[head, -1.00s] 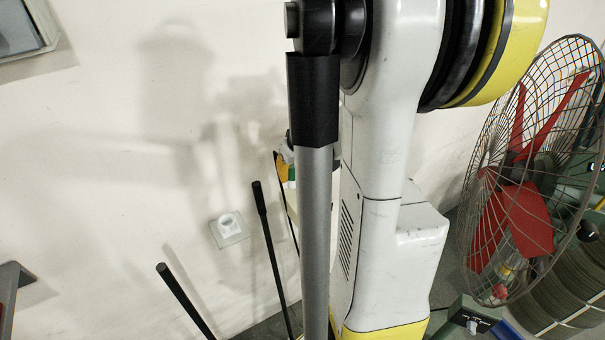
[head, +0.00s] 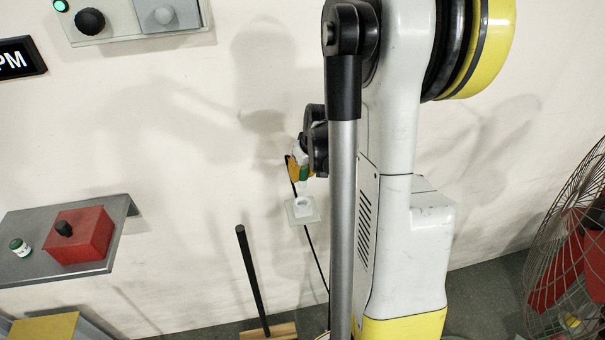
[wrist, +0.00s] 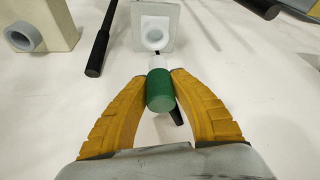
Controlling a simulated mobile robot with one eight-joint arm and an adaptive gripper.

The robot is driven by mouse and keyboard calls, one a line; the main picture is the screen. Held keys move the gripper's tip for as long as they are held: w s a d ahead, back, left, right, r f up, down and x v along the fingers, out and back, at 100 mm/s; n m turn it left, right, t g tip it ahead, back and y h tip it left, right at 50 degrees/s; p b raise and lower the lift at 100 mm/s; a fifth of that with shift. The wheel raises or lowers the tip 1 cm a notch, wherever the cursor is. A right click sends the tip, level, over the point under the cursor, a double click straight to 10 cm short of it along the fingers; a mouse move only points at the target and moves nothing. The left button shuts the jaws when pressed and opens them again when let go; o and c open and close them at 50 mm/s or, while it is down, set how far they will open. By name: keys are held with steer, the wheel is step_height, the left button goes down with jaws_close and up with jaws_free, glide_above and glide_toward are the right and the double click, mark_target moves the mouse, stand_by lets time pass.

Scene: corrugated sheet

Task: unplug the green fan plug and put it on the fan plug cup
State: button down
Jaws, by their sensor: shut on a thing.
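The green fan plug (wrist: 160,92) is pinched between the two yellow fingers of my gripper (wrist: 160,76), its white end pointing away from me. In the head view my gripper (head: 300,170) is partly hidden by my arm, and a bit of green shows at it. A white wall socket (wrist: 154,33) with a round opening lies just beyond the plug; the plug looks apart from it. The socket (head: 302,210) sits just below my gripper in the head view. A grey ring-shaped cup (wrist: 22,36) on a beige block is at the upper left of the wrist view.
A black rod (wrist: 101,40) stands left of the socket in the wrist view. A metal shelf (head: 30,225) with a red box (head: 80,235) is on the left wall. A caged fan (head: 570,255) stands at the right. Wall between shelf and socket is bare.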

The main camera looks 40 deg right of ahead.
steer(key=shift+f, duration=0.1)
steer(key=b, duration=0.5)
glide_above(300, 201)
steer(key=s, duration=0.1)
steer(key=f, duration=0.5)
steer(key=shift+s+a+f, duration=0.15)
steer(key=shift+a+f, duration=0.05)
steer(key=shift+f, duration=0.1)
steer(key=shift+f+b, duration=2.05)
steer(key=shift+b, duration=0.25)
stand_by(0.7)
steer(key=c, duration=1.1)
jaws_free()
steer(key=shift+c, duration=0.2)
steer(key=shift+r, duration=0.15)
steer(key=v, duration=1.1)
steer(key=shift+s+r, duration=0.25)
steer(key=shift+r, duration=0.1)
steer(key=shift+a, duration=0.1)
